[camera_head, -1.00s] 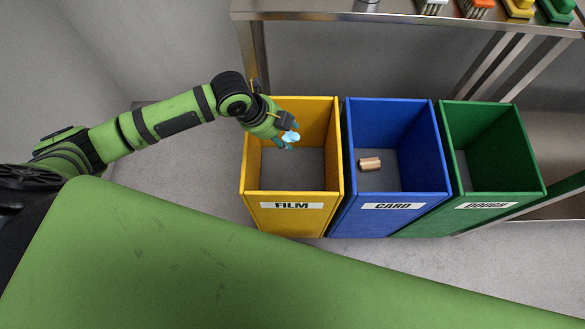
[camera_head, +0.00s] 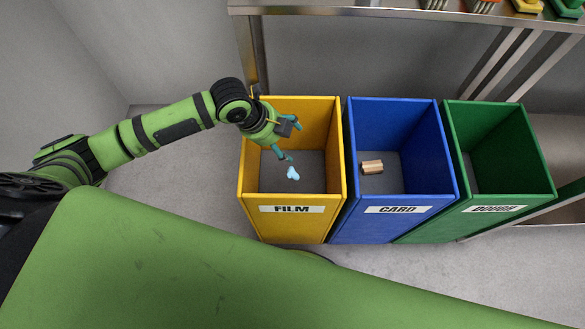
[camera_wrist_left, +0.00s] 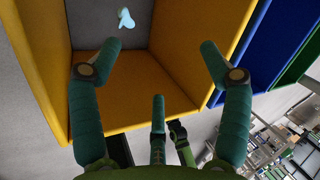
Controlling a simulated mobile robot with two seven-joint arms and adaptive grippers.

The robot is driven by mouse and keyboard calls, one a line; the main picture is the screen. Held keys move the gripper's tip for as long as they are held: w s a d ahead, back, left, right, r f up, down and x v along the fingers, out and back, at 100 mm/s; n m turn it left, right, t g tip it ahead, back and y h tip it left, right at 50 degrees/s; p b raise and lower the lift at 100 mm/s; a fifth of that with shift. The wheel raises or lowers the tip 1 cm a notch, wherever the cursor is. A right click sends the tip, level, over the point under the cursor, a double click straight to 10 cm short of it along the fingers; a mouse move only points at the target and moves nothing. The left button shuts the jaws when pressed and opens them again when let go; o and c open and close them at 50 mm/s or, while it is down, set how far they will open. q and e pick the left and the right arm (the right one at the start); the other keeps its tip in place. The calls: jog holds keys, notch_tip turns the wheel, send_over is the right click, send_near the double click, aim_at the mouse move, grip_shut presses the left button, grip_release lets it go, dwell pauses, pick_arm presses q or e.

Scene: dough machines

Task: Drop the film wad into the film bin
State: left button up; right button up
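The film wad (camera_head: 292,174) is a small pale blue crumple inside the yellow film bin (camera_head: 291,209), labelled FILM. It is apart from my fingers; whether it is falling or lying on the grey bottom I cannot tell. My left gripper (camera_head: 288,139) is over the film bin with its fingers spread, open and empty. In the left wrist view the left gripper (camera_wrist_left: 165,65) has its fingers wide apart, and the wad (camera_wrist_left: 126,19) shows beyond them against the grey bottom of the bin (camera_wrist_left: 160,88). My right gripper is out of view.
A blue CARD bin (camera_head: 397,207) with a brown cardboard piece (camera_head: 372,167) inside stands right of the film bin. A green DOUGH bin (camera_head: 495,209) stands further right. A metal shelf (camera_head: 400,12) holding coloured items runs behind and above the bins.

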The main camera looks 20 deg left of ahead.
pick_arm(q)
jog(key=v, duration=1.2)
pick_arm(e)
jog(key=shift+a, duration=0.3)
pick_arm(q)
jog(key=shift+s, duration=0.15)
